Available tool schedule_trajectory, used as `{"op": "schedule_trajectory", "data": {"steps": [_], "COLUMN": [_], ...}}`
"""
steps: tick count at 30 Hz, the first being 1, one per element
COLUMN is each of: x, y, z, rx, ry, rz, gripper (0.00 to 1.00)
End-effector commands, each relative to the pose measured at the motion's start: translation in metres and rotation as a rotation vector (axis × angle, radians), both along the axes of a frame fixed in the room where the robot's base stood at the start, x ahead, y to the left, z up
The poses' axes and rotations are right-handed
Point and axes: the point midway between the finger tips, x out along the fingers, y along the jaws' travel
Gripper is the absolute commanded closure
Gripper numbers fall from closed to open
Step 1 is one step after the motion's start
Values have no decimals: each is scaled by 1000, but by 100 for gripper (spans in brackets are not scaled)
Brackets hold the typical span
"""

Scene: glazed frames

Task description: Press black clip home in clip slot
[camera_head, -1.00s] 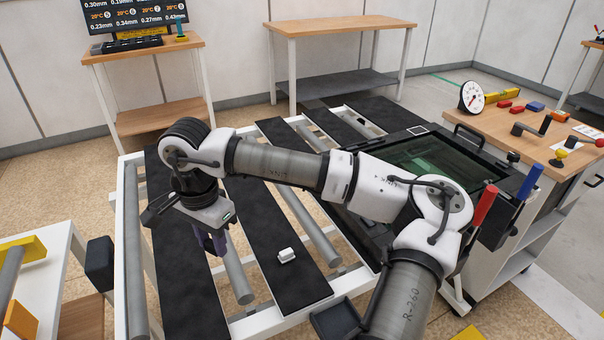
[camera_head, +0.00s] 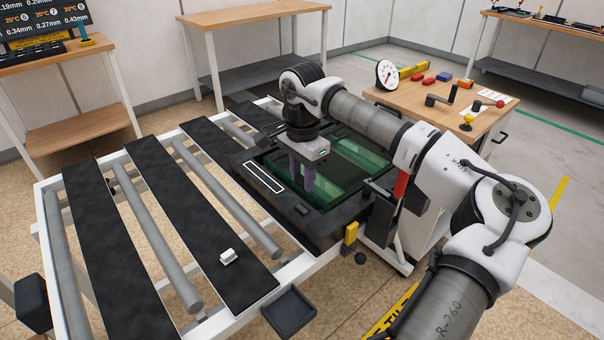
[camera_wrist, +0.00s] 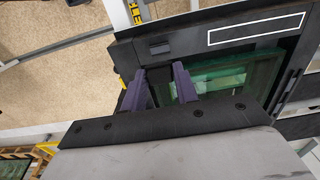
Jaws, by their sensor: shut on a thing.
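My gripper (camera_head: 304,172) hangs over the black frame with green glass (camera_head: 336,181). Its two purple fingers also show in the wrist view (camera_wrist: 164,85), a gap apart. A dark patch between them seems to be the black clip, though its shape is mostly hidden against the dark frame. The clip in the jaws cannot be made out in the head view. A small dark raised piece (camera_wrist: 159,47) sits on the frame border near the fingers; I cannot tell if it marks the clip slot. A white outlined rectangle (camera_head: 263,178) lies on the adjoining border.
The frame rests on a white roller stand with black slats (camera_head: 159,205). A wooden bench (camera_head: 445,112) with a gauge and coloured parts stands behind right. A dark tray (camera_head: 290,312) is at the front.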

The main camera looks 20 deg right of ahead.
Motion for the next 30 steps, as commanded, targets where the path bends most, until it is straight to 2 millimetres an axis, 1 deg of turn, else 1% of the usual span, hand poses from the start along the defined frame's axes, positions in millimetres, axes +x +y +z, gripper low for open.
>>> {"op": "schedule_trajectory", "data": {"steps": [7, 11, 21, 25, 30], "x": [0, 0, 0, 0, 0], "y": [1, 1, 1, 1, 1], "z": [-1, -7, -30, -35, -36], "rx": [0, 0, 0, 0, 0], "ry": [0, 0, 0, 0, 0], "rz": [1, 1, 1, 1, 1], "gripper": [89, 89, 89, 89, 89]}}
